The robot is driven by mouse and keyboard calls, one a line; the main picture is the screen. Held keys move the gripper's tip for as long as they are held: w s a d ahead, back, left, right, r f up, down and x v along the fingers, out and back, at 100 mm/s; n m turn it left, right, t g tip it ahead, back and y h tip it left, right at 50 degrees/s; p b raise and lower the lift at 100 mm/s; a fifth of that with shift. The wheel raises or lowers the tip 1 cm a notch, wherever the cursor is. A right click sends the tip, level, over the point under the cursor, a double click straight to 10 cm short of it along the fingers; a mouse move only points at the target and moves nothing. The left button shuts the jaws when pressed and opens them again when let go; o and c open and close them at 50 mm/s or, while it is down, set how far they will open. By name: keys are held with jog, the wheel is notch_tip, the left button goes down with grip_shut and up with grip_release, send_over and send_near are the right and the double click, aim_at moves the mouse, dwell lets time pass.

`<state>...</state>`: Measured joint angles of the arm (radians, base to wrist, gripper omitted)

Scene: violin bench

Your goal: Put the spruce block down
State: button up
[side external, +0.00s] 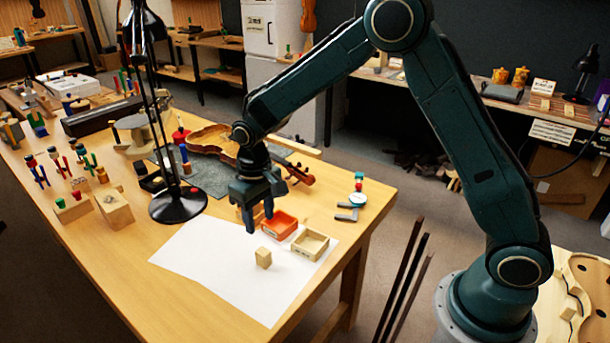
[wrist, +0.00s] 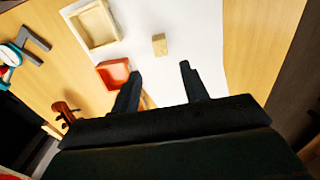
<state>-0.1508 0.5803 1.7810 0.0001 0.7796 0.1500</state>
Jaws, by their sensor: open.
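The spruce block (side external: 263,257) is a small pale wooden block standing on the white sheet (side external: 215,277) on the bench. It also shows in the wrist view (wrist: 159,45), beyond my fingertips. My gripper (side external: 259,220) is open and empty, above the bench and apart from the block. In the wrist view, its two fingers (wrist: 160,72) are spread, with a clear gap between them and the block.
An orange tray (side external: 279,225) and a pale wooden tray (side external: 310,244) stand close to the block. A violin body (side external: 212,142), a black lamp (side external: 178,205) and a clamp-like tool (side external: 349,207) lie around the sheet. The sheet's front part is clear.

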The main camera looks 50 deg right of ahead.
jog(key=s+d+r+t, duration=0.15)
jog(key=s+r, duration=0.35)
jog(key=r, duration=0.5)
jog(key=s+d+r+t, duration=0.2)
jog(key=s+r, duration=0.2)
jog(key=s, duration=0.7)
jog(key=s+d+r+t, duration=0.2)
jog(key=s+r, duration=0.3)
jog(key=s, duration=0.7)
jog(key=shift+d+r, duration=0.3)
jog(key=shift+d, duration=0.45)
jog(key=shift+o, duration=0.5)
jog(key=shift+s, duration=0.15)
jog(key=shift+o, duration=0.5)
